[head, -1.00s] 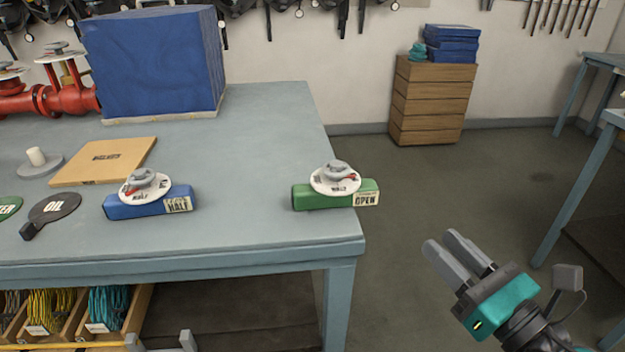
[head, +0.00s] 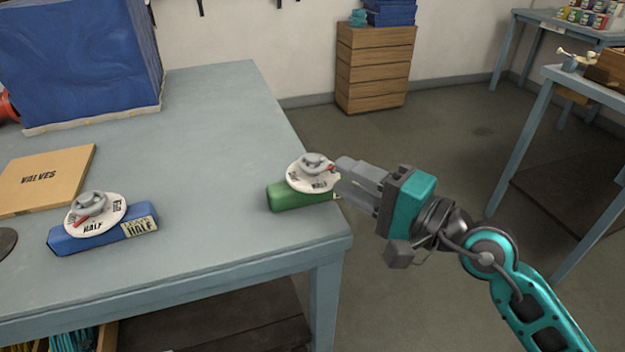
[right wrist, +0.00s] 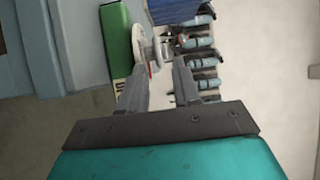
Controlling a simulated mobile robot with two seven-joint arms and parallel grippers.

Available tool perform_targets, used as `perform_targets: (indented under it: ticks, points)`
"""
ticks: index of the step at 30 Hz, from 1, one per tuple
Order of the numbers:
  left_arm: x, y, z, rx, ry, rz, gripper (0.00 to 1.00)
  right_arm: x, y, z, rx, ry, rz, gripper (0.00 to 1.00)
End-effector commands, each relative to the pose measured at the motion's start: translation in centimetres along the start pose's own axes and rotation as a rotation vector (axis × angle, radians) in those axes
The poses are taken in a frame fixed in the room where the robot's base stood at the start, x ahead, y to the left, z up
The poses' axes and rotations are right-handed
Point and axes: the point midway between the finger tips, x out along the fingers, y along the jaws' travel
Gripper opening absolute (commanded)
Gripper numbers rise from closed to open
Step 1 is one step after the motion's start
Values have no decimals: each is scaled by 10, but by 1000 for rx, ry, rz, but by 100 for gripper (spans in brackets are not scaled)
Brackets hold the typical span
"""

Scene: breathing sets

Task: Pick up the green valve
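The green valve (head: 290,198) lies on the table near its right edge, with a white dial and a grey knob on top. My right gripper (head: 346,178) comes in from the right, its fingertips close beside the dial and covering the valve's right end. In the right wrist view, the green valve (right wrist: 117,45) is beyond the fingers, with its dial and knob ahead of the fingertips. The fingers of the right gripper (right wrist: 162,76) are apart with nothing held between them. I cannot tell whether they touch the dial. My left gripper is not in view.
A blue valve (head: 100,232) with a similar dial sits to the left on the table (head: 200,260). A VALVES board (head: 42,180) and a large blue box (head: 85,65) are farther left. Open floor lies right of the table, before a wooden drawer unit (head: 375,70).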

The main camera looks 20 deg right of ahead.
Motion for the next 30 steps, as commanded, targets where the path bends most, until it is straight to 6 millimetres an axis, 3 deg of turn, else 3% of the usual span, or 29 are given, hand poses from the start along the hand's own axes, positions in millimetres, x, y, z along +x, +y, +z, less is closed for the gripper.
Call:
perform_targets:
  ticks: [10, 19, 28, 30]
  points:
    - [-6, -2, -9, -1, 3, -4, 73, 29, -2, 0, 3, 1, -2, 32]
    - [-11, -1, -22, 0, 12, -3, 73, 69, -2, 1, 4, 0, -2, 32]
    - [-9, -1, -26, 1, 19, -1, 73, 73, 0, 1, 2, 0, 1, 32]
    - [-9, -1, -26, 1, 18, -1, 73, 73, 0, 1, 2, 0, 1, 25]
